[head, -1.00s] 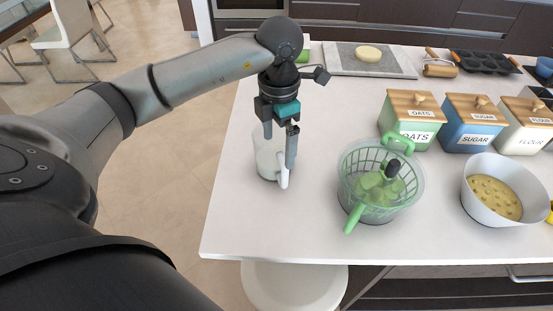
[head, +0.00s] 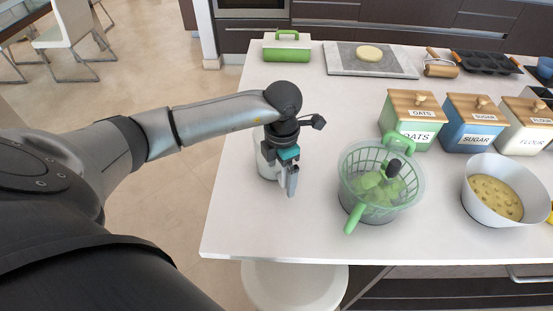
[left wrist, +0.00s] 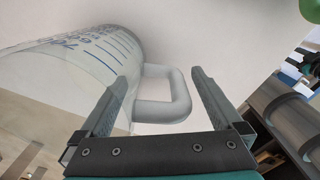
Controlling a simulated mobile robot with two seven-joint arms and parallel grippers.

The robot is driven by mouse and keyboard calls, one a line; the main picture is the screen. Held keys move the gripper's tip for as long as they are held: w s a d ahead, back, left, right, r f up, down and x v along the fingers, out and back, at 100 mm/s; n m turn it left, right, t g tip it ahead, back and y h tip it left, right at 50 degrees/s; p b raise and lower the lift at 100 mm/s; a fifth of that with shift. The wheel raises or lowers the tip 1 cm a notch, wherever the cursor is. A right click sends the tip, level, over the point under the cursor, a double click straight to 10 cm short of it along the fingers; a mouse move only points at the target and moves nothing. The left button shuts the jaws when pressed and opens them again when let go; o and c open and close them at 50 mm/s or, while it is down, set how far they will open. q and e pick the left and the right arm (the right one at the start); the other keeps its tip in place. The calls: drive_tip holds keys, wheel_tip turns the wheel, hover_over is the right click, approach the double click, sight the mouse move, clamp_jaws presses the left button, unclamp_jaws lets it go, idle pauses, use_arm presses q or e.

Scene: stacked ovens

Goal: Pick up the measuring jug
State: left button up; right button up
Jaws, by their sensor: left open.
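The measuring jug (head: 264,167) stands on the white counter near its left edge, a clear jug with a white handle. In the head view my left gripper and arm hide much of it. In the left wrist view the jug (left wrist: 75,75) shows blue measuring marks, and its white handle (left wrist: 178,95) lies between my fingers. My left gripper (head: 285,185) points down over the handle side of the jug. It also shows in the left wrist view (left wrist: 160,88), open, with a finger on each side of the handle. The right gripper is out of view.
A green basket-like strainer bowl (head: 372,190) stands close to the right of the jug. Canisters for oats (head: 412,128) and sugar (head: 472,132) and a bowl of batter (head: 488,205) are further right. The counter (head: 255,225) is clear in front of the jug.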

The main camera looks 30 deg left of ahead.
use_arm(q)
clamp_jaws()
idle(0.8)
